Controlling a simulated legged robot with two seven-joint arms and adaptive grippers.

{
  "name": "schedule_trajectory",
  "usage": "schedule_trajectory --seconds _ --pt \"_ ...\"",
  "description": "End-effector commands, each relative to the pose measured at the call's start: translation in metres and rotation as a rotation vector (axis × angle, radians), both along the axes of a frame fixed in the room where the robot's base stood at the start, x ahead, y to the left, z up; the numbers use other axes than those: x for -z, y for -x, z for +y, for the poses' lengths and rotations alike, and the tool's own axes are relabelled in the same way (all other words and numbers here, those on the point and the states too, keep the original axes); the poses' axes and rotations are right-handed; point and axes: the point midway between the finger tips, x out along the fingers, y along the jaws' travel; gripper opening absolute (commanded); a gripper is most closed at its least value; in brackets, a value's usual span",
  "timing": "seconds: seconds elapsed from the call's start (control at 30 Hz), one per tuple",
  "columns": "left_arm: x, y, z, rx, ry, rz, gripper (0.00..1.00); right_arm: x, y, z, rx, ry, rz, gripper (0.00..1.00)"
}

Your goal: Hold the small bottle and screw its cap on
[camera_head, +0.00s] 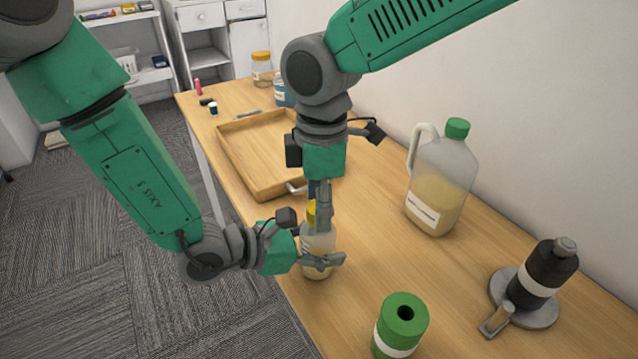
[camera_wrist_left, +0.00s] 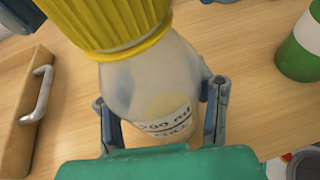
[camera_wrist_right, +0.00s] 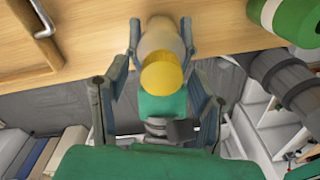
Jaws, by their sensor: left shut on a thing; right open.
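The small bottle (camera_head: 318,245) is clear with a white label and stands upright near the table's front edge. Its label shows in the left wrist view (camera_wrist_left: 165,125). The yellow cap (camera_head: 311,214) sits on top of the bottle; it fills the top of the left wrist view (camera_wrist_left: 110,25). I cannot tell how tightly it sits. My left gripper (camera_head: 320,262) is shut around the bottle's body from the side. My right gripper (camera_head: 320,205) points down from above, open, with its fingers on either side of the cap (camera_wrist_right: 162,75) and apart from it in the right wrist view.
A wooden tray (camera_head: 235,160) with a metal handle lies behind. A large jug (camera_head: 442,180) with a green cap stands right. A green cylinder (camera_head: 402,322) and a dark bottle on a grey base (camera_head: 542,275) are at front right. Jars (camera_head: 261,68) stand at the far end.

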Motion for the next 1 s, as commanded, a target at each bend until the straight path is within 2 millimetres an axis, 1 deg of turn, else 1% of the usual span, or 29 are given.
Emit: schedule_trajectory --seconds 0.1,0.37,0.4,0.47,0.5,0.53,0.67,0.77,1.0 --pt "-0.0004 0.0000 -0.0001 0.000 0.001 0.000 0.00 0.0049 0.0005 0.0001 0.000 0.000 0.001 0.52" --pt "-0.0004 -0.0001 -0.0001 0.000 0.001 0.000 0.00 0.0053 0.0004 0.0002 0.000 0.000 0.000 0.52" --pt "-0.0004 -0.0001 -0.0001 0.000 0.001 0.000 0.00 0.0053 0.0004 0.0002 0.000 0.000 0.000 0.38" --pt "-0.0004 -0.0001 -0.0001 0.000 0.001 0.000 0.00 0.0052 0.0003 0.0002 0.000 0.000 0.000 0.17" --pt "-0.0004 0.0000 -0.0002 0.000 0.001 0.000 0.00 0.0052 0.0002 0.0002 0.000 0.000 0.000 0.03" --pt "-0.0004 0.0000 -0.0002 0.000 0.001 0.000 0.00 0.0051 0.0001 0.0002 0.000 -0.001 0.000 0.00" --pt "-0.0003 0.0004 -0.0004 0.001 0.001 -0.001 0.00 0.0049 -0.0001 0.0003 0.000 -0.001 -0.001 0.00" --pt "-0.0003 0.0005 -0.0005 0.002 0.001 -0.001 0.00 0.0046 -0.0002 0.0006 0.055 0.002 -0.001 0.00" --pt "-0.0003 0.0010 -0.0009 0.003 0.001 0.000 0.00 0.0047 -0.0001 0.0011 0.490 0.017 0.007 0.00"
